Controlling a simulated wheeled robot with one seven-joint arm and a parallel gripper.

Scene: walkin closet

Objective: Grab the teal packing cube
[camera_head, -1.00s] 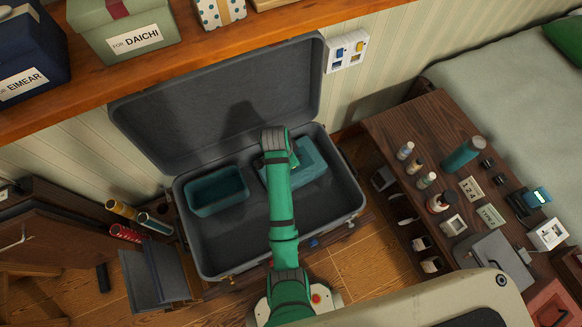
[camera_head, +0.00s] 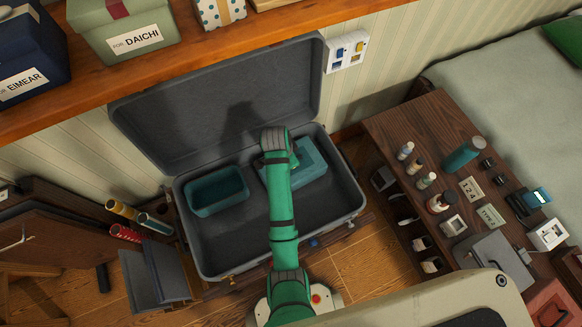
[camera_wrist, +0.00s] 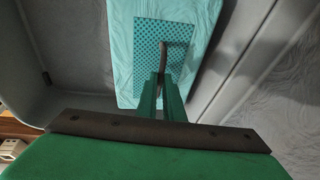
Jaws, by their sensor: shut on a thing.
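The teal packing cube (camera_head: 313,160) lies in the right half of the open grey suitcase, partly hidden behind my green arm. In the wrist view the cube (camera_wrist: 122,45) shows a dotted mesh panel and a dark strap handle. My gripper (camera_wrist: 163,82) is over the cube, its two green fingers closed together on the strap at the near end of the mesh. In the head view the fingers are hidden by my arm. The cube appears to rest on the suitcase floor.
A darker teal open bin (camera_head: 217,190) sits in the suitcase's left half. The suitcase (camera_head: 345,215) has raised walls around the cube, and its lid (camera_head: 190,115) stands open behind. A wooden shelf with boxes (camera_head: 130,38) overhangs it. A cluttered dark table (camera_head: 400,125) stands right.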

